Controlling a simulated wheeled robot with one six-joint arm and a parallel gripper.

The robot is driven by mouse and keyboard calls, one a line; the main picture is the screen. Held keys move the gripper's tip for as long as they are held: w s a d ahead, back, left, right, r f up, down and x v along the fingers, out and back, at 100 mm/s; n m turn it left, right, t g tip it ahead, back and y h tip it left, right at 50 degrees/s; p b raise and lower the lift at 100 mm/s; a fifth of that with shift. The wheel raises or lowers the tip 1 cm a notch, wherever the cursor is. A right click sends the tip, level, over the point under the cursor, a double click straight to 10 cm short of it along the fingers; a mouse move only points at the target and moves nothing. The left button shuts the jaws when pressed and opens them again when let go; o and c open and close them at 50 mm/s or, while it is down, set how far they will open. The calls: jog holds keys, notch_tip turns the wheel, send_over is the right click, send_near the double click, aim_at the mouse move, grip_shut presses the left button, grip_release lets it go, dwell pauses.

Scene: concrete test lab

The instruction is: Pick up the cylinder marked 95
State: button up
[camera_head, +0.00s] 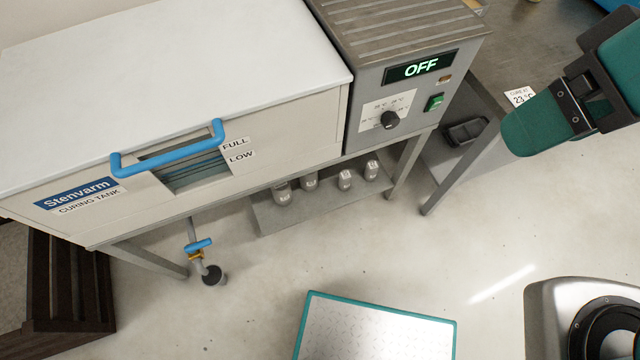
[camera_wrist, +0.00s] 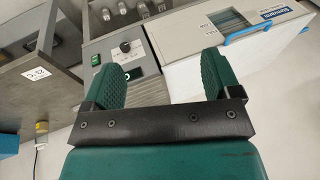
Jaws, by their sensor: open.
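Several small grey cylinders with pale labels stand upright on the low shelf under the curing tank in the head view: one at the left (camera_head: 283,193), one beside it (camera_head: 310,181), one further right (camera_head: 345,180) and one at the right end (camera_head: 371,171). Their marks are too small to read, so I cannot tell which is 95. Some also show at the top of the wrist view (camera_wrist: 143,9). My gripper (camera_wrist: 158,72) is open and empty, its two green fingers wide apart. In the head view, my green and black arm end is at upper right, away from the cylinders.
The white curing tank (camera_head: 150,70) overhangs the grey shelf (camera_head: 330,209). A control box (camera_head: 405,75) reads OFF. A table leg (camera_head: 405,165) stands right of the cylinders. A blue-handled valve (camera_head: 199,245) hangs at left.

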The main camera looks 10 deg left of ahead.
jog(key=w+d+f+m+t+h+b, duration=0.1)
jog(key=w+d+f+m+b, duration=0.3)
jog(key=f+b, duration=1.05)
jog(key=w+d+f+t+h+b, duration=0.15)
jog(key=w+f+b, duration=0.45)
jog(key=f+b, duration=0.8)
jog(key=w+d+f+m+h+b, duration=0.15)
jog(key=w+d+f+b, duration=0.55)
jog(key=f, duration=1.2)
jog(key=n+t+y+b, duration=0.2)
jog(key=n+t+b, duration=0.1)
jog(key=b, duration=0.1)
send_near(346, 175)
jog(key=shift+n, duration=0.25)
jog(key=b+x, duration=0.3)
jog(key=x, duration=0.1)
jog(key=b+x, duration=0.2)
jog(key=shift+s+f+b, duration=0.3)
jog(key=b+x, duration=0.4)
jog(key=x, duration=0.1)
jog(key=shift+w, duration=0.15)
jog(key=shift+w+a+f, duration=0.15)
jog(key=shift+w+f, duration=0.15)
jog(key=shift+w, duration=0.05)
jog(key=shift+r, duration=0.15)
jog(key=c, duration=1.3)
